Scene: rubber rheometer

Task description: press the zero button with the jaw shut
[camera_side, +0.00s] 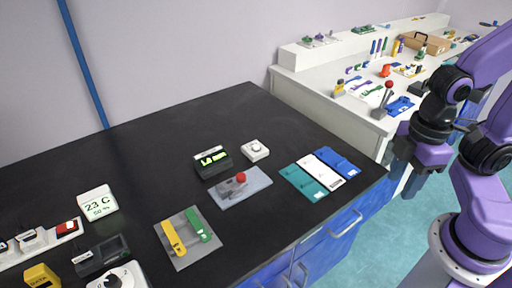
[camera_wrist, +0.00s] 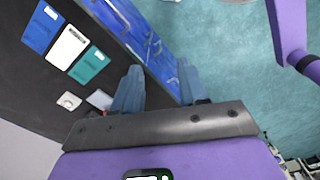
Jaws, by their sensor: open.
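A small white box with a round button on top (camera_side: 255,149) stands on the black bench; no label on it is readable. It also shows in the wrist view (camera_wrist: 69,101). A grey plate with a red knob (camera_side: 241,179) lies in front of it, partly hidden by a finger in the wrist view (camera_wrist: 99,98). A dark unit with a lit green display (camera_side: 213,161) stands left of the white box. My gripper (camera_side: 398,178) is open and empty, off the bench's right edge and well away from the white box. Its spread fingers show in the wrist view (camera_wrist: 160,68).
Teal (camera_side: 304,183), white (camera_side: 320,172) and blue (camera_side: 337,162) cards lie between my gripper and the white box. A grey tray (camera_side: 188,252) holds yellow and green pieces. A white 23 C display (camera_side: 97,204) stands left. A cluttered white side bench (camera_side: 300,78) is behind.

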